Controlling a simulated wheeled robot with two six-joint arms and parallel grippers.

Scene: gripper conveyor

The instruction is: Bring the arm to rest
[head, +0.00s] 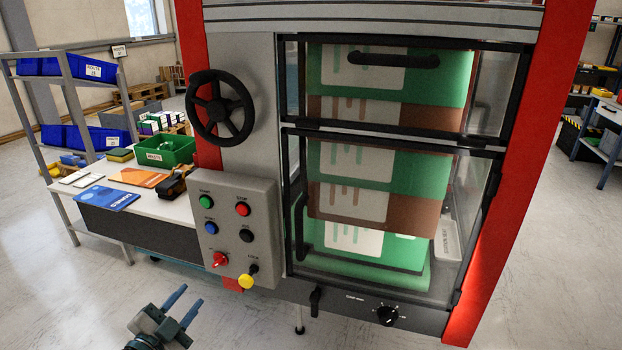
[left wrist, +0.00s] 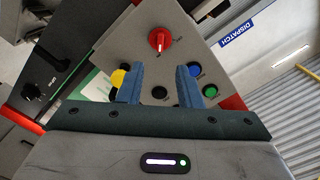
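My left gripper (head: 182,310) is low in the head view, in free air below and in front of the machine's control panel (head: 262,204). Its two blue fingers are apart with nothing between them. In the left wrist view the open fingers (left wrist: 160,84) show in front of the panel, with the red switch (left wrist: 160,40) beyond them. The panel carries several coloured buttons, a red switch (head: 219,259) and a yellow knob (head: 245,281). My right gripper is in neither view.
The machine has a black handwheel (head: 220,109) and closed clear doors with a black handle (head: 394,60). A side table (head: 152,207) holds a green bin (head: 165,151) and a blue folder (head: 106,198). The floor (head: 60,300) at lower left is clear.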

